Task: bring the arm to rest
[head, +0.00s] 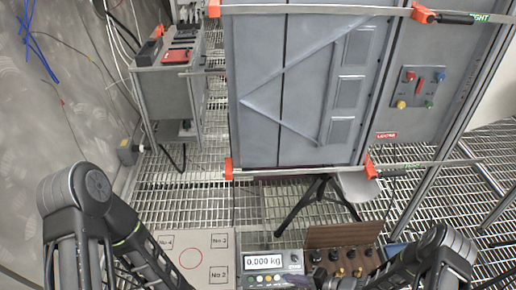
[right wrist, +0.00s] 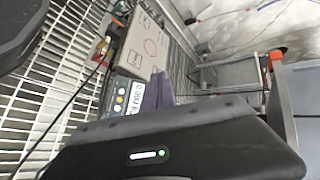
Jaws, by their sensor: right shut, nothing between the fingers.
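My right arm (head: 440,258) reaches in from the lower right in the head view. Its gripper (head: 296,278) is at the bottom edge, over the front of the scale, and only partly shows. In the right wrist view the purple-grey fingers (right wrist: 158,92) are together with nothing between them. My left arm (head: 125,235) is bent at the lower left of the head view; its gripper is out of the picture.
A scale (head: 262,262) reading 0.000 kg stands between a marked board (head: 195,258) and a brown box with knobs (head: 343,237). A large grey panel (head: 300,90) with red-orange corners stands behind. A grey cabinet (head: 165,95) is at the left. The floor is metal grating.

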